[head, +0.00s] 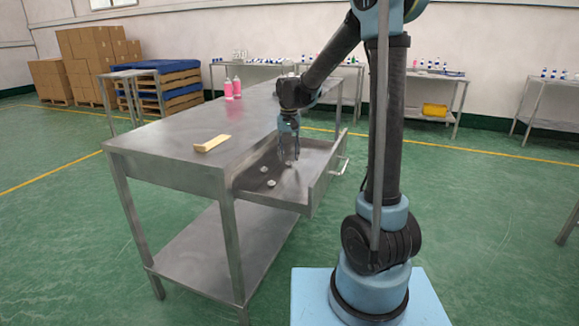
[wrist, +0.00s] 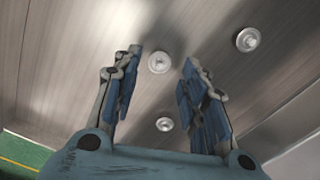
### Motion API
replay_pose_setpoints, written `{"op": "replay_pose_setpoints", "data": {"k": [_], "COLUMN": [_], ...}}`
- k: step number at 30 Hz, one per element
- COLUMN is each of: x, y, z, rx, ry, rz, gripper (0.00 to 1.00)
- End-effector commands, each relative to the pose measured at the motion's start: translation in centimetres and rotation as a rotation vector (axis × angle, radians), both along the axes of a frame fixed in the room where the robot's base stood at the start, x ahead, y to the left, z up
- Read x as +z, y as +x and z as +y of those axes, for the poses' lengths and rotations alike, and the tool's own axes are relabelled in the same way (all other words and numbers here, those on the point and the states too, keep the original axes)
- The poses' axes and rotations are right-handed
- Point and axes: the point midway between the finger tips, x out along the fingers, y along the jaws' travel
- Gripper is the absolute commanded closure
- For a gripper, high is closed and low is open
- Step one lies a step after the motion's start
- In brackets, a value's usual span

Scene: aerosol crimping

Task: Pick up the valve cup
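Several small round silvery valve cups lie on the floor of the open metal drawer (head: 308,190). In the wrist view one valve cup (wrist: 159,62) shows between my fingertips, another (wrist: 248,39) lies to the upper right, and a third (wrist: 165,124) lies lower, between the finger bases. In the head view two valve cups (head: 271,183) (head: 264,169) show left of my gripper (head: 289,162). My gripper points down into the drawer with its fingers apart and nothing held. Whether the fingertips touch the drawer floor or a cup, I cannot tell.
The drawer walls stand close around my gripper, with a handle (head: 343,166) on the front. A yellowish block (head: 212,143) and pink bottles (head: 233,88) stand on the metal table (head: 170,135). Much of the tabletop is clear. Boxes and other tables are farther back.

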Motion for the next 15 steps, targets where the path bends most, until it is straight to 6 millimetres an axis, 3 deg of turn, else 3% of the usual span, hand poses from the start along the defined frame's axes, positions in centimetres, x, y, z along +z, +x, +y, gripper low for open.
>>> {"op": "replay_pose_setpoints", "data": {"k": [6,15], "x": [-2.5,-3.0], "y": [0.1,0.1], "z": [-0.1,-0.1], "rx": [0.0,0.0], "ry": [0.0,0.0], "rz": [0.0,0.0], "gripper": [0.6,0.6]}}
